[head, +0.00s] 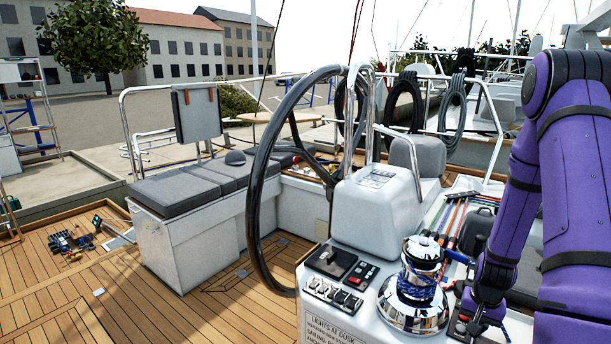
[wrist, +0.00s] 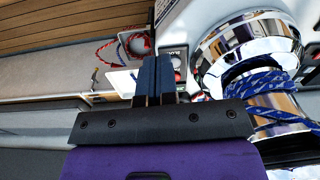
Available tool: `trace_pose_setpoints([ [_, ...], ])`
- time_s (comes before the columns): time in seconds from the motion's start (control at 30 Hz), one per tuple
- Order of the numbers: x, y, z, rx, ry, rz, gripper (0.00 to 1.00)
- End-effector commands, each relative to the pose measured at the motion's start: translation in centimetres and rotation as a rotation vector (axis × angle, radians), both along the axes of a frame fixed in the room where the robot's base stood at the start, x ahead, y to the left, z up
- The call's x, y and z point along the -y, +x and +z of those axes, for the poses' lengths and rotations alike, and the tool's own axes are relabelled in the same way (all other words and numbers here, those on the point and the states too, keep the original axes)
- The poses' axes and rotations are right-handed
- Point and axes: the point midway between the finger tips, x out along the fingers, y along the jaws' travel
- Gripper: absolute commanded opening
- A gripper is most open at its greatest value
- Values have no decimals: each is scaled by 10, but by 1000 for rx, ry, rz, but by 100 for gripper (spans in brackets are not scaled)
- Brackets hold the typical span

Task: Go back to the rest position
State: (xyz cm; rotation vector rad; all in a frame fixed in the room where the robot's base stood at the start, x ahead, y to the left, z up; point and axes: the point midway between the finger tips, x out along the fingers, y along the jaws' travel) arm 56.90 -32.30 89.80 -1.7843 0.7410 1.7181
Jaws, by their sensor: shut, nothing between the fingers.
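My gripper (wrist: 153,76) shows in the wrist view as two dark fingers side by side, shut with nothing held. In the head view my purple arm comes down the right side, and its dark end is low beside the chrome winch (head: 414,303). The fingertips are hard to make out there. The winch has blue rope wound on it and also shows at the right of the wrist view (wrist: 225,48), just right of the fingers, apart from them.
A grey-cushioned bench (head: 190,188) stands left; much wooden deck is clear.

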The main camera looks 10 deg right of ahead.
Motion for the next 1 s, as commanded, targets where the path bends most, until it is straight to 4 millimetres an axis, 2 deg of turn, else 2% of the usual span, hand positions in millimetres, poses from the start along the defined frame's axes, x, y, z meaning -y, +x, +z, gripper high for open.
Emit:
trace_pose_setpoints([
  [0.27,-19,23,59,42,-23,79,0],
  [0.53,-61,40,148,105,-53,206,0],
  [0.77,-104,37,220,158,-78,318,0],
  [1.0,-149,17,286,214,-104,431,0],
])
